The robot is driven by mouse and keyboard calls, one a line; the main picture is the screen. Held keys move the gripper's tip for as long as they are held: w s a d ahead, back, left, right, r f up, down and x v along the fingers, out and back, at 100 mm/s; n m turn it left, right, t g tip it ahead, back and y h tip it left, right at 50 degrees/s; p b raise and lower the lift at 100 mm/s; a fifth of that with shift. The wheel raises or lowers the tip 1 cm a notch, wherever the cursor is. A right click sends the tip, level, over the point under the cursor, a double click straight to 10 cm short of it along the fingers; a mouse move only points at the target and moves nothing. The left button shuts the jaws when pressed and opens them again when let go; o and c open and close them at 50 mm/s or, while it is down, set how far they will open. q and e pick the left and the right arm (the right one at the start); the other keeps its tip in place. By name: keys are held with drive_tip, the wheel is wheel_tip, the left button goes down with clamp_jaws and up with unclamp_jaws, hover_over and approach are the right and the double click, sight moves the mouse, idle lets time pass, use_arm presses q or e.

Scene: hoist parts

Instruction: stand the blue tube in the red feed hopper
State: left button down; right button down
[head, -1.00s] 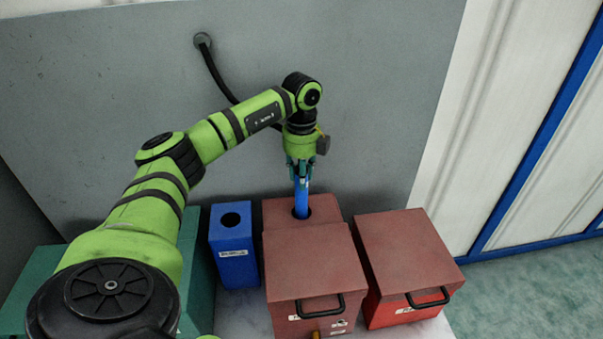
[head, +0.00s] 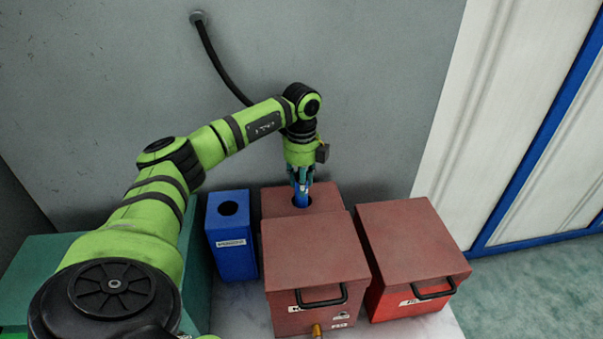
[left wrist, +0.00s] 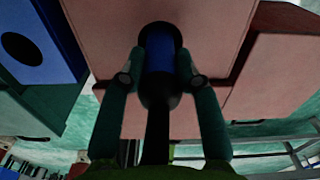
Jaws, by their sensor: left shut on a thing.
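The blue tube (head: 301,193) is upright, with its lower part inside the round hole in the top of the rear section of the red-brown feed hopper (head: 275,202). My left gripper (head: 301,176) is shut on the tube's upper part, just above the hole. In the left wrist view the tube (left wrist: 159,50) shows between the two fingers of my left gripper (left wrist: 158,78), over the hopper's top (left wrist: 215,45). The tube's lower end is hidden in the hole. My right gripper is not in view.
A blue box with a round hole (head: 233,255) stands left of the hopper; it also shows in the left wrist view (left wrist: 62,58). A red lidded bin (head: 410,245) with a black handle stands at the right. A grey wall (head: 390,60) rises behind.

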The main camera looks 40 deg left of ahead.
use_arm(q)
drive_tip(key=shift+p, duration=0.3)
idle(0.4)
drive_tip(key=shift+f, duration=0.7)
drive_tip(key=c, duration=0.8)
unclamp_jaws()
wheel_tip(320, 180, up, 12)
drive_tip(key=shift+r, duration=0.1)
drive_tip(key=shift+d, duration=0.1)
